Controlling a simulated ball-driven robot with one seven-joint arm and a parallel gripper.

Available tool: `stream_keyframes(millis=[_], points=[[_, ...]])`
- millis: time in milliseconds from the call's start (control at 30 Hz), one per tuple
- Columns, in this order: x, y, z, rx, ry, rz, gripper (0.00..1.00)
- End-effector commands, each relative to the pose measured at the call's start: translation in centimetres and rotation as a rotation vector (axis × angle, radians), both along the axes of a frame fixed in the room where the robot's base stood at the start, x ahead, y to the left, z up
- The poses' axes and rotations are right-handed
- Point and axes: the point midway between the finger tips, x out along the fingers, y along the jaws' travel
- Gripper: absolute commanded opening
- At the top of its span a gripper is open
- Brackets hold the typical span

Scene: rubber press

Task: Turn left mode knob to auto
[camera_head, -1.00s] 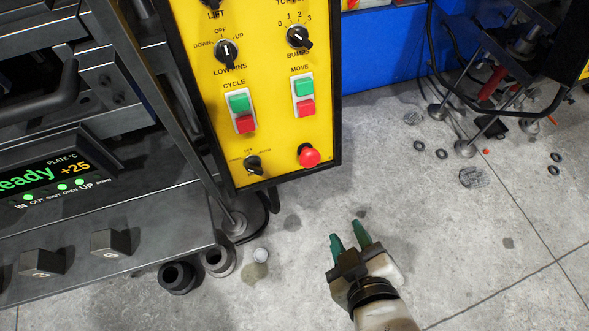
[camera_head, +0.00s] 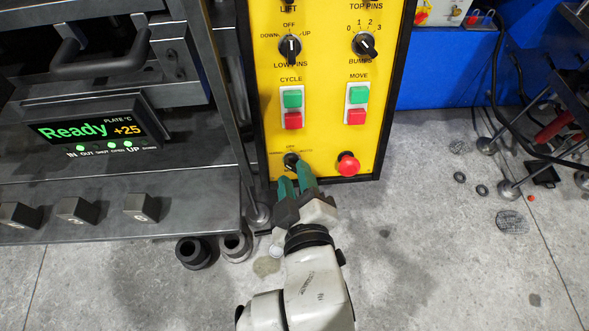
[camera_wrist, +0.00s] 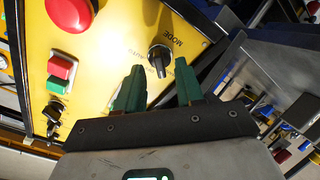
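The mode knob (camera_head: 291,160) is a small black rotary knob low on the yellow control panel. It also shows in the wrist view (camera_wrist: 160,54), under the printed word MODE, with its bar handle toward my fingers. In the head view my gripper (camera_head: 294,174) is at the knob, its green fingertips partly over the label. In the wrist view my gripper (camera_wrist: 158,68) is open, its two green fingers apart. The knob appears between the tips; I cannot tell whether they touch it. The knob's exact setting is hard to read.
A red emergency button (camera_head: 348,165) is right of the knob. Green and red cycle buttons (camera_head: 292,108) and move buttons (camera_head: 356,105) are above it. The press with its Ready display (camera_head: 98,132) stands at the left. Black cylinders (camera_head: 195,252) stand on the floor below.

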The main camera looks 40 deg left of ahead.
Motion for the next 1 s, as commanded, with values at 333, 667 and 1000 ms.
stream_keyframes(millis=[333, 667, 1000], points=[[0.98, 1.35, -0.48, 0.001, 0.0, 0.001, 0.37], [0.97, 1.3, -0.49, 0.0, 0.0, 0.0, 0.21], [0.96, 1.29, -0.5, 0.0, 0.001, 0.001, 0.0]])
